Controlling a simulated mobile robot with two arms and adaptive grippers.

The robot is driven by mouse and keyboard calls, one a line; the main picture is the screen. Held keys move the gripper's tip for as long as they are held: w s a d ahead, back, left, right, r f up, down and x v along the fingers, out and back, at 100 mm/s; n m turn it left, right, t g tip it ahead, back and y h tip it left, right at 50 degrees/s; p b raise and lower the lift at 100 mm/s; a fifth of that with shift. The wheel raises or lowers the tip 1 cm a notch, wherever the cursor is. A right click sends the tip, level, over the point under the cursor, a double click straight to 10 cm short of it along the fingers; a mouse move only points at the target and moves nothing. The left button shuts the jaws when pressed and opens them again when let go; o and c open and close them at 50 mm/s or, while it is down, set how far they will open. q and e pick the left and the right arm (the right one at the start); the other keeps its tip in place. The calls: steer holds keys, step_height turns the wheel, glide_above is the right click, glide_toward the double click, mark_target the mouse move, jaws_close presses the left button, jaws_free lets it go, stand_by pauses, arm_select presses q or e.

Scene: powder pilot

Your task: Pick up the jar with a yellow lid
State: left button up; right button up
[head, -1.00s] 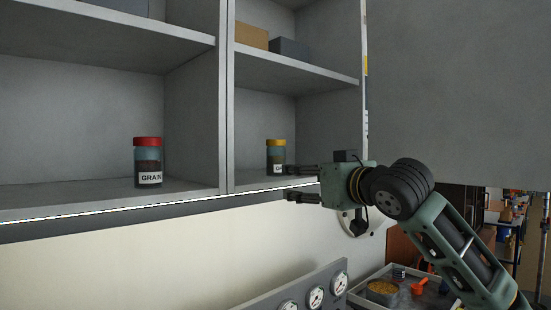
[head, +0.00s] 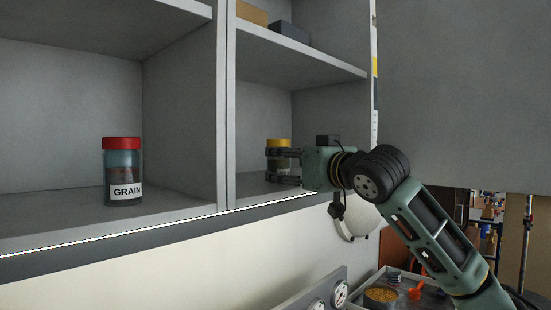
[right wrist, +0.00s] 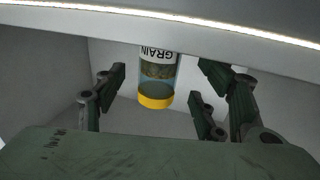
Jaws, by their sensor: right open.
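The jar with a yellow lid (head: 279,144) stands upright on the lower shelf of the right cabinet bay, its lower part mostly hidden behind my right gripper's fingers. In the right wrist view the jar (right wrist: 158,72) appears upside down with a "GRAIN" label, between and beyond the fingers. My right gripper (head: 284,166) is open, its fingers pointing left at the jar's front. My left gripper is not in view.
A red-lidded jar (head: 123,172) labelled "GRAIN" stands in the left bay, beyond the upright divider (head: 226,110). A tan box (head: 251,13) and a dark box (head: 289,32) sit on the shelf above. Gauges (head: 340,293) and a tray of items lie below.

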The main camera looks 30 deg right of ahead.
mark_target(285, 162)
steer(key=w+p, duration=0.2)
steer(key=shift+w+r+p, duration=0.2)
steer(key=shift+r+p, duration=0.1)
steer(key=shift+r, duration=0.05)
steer(key=w, duration=0.1)
steer(key=w+p, duration=0.1)
steer(key=w, duration=0.1)
steer(key=shift+a+f, duration=0.1)
steer(key=shift+f, duration=0.2)
steer(key=shift+w+f, duration=0.1)
steer(key=shift+w, duration=0.05)
steer(key=c, duration=0.7)
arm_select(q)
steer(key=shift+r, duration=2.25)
arm_select(e)
steer(key=c, duration=0.7)
steer(key=shift+c, duration=0.2)
